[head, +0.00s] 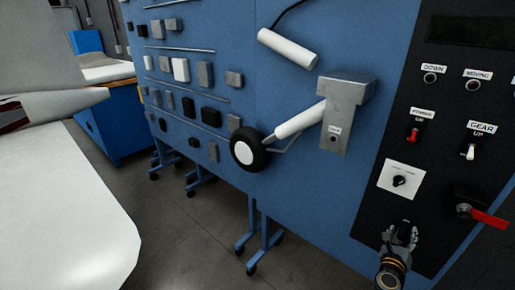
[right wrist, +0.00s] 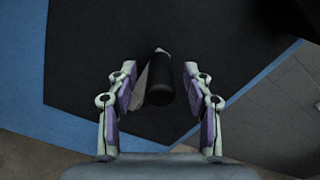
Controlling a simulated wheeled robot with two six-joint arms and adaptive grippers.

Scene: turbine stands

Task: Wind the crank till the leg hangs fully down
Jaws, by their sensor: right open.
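The leg (head: 300,121) is a white strut with a black-tyred wheel (head: 247,150) at its end. It slants down and to the left from a grey housing (head: 345,95) on the blue panel, so it is not vertical. My right gripper (head: 403,231) is at the lower part of the black control panel. In the right wrist view my right gripper (right wrist: 161,86) is open, its fingers on both sides of a black cylindrical grip (right wrist: 160,88), likely the crank's handle, with clear gaps. The rest of the crank is mostly hidden. My left gripper is out of view.
The black control panel (head: 425,125) carries DOWN and MOVING lamps, a red switch (head: 413,135), a white GEAR switch (head: 470,151) and a white plate with a black knob (head: 399,181). A red lever (head: 488,219) sits right of my right gripper. Blue wheeled stands (head: 252,235) support the panel.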

